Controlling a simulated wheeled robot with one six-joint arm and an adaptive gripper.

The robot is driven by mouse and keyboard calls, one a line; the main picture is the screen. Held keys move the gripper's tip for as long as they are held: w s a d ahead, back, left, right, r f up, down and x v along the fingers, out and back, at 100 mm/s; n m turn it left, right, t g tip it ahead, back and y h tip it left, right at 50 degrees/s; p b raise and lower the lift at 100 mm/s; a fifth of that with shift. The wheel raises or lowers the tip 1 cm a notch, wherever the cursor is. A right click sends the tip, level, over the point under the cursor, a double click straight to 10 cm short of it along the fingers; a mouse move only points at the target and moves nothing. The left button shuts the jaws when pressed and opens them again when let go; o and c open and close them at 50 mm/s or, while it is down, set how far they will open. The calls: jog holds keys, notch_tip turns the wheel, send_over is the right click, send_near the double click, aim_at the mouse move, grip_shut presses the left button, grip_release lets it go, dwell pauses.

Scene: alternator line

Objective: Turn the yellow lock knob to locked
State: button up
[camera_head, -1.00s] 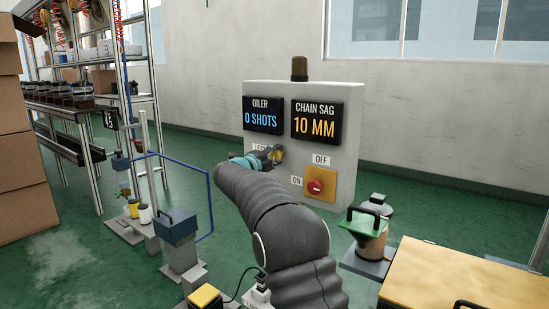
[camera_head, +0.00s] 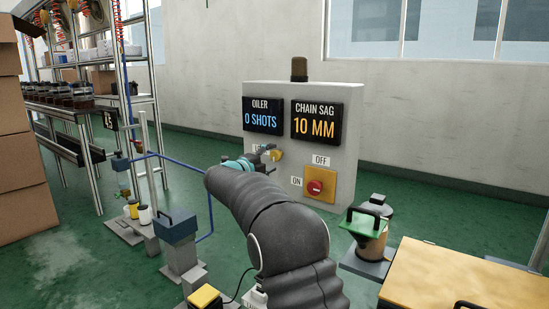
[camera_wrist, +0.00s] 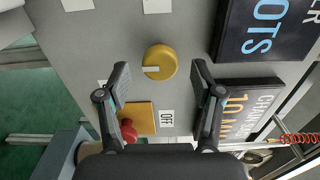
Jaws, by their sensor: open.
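The yellow lock knob (camera_head: 276,154) is on the front of the grey control cabinet, below the two displays. In the wrist view the round knob (camera_wrist: 161,58) sits ahead of my gripper, between the lines of its fingers, and a pale mark on it points left in that picture. My gripper (camera_wrist: 159,73) is open and empty, with one finger on each side of the knob. In the head view my gripper (camera_head: 264,152) is close in front of the cabinet, partly covering the white label beside the knob. I cannot tell whether a finger touches the knob.
A red switch (camera_head: 314,187) on a yellow plate, labelled ON and OFF, is below right of the knob. The OILER display (camera_head: 263,115) reads 0 SHOTS and the CHAIN SAG display (camera_head: 317,121) reads 10 MM. A green-handled canister (camera_head: 370,230) stands at the right.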

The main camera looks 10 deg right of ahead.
jog(key=v, duration=0.8)
jog(key=shift+s+a, duration=0.25)
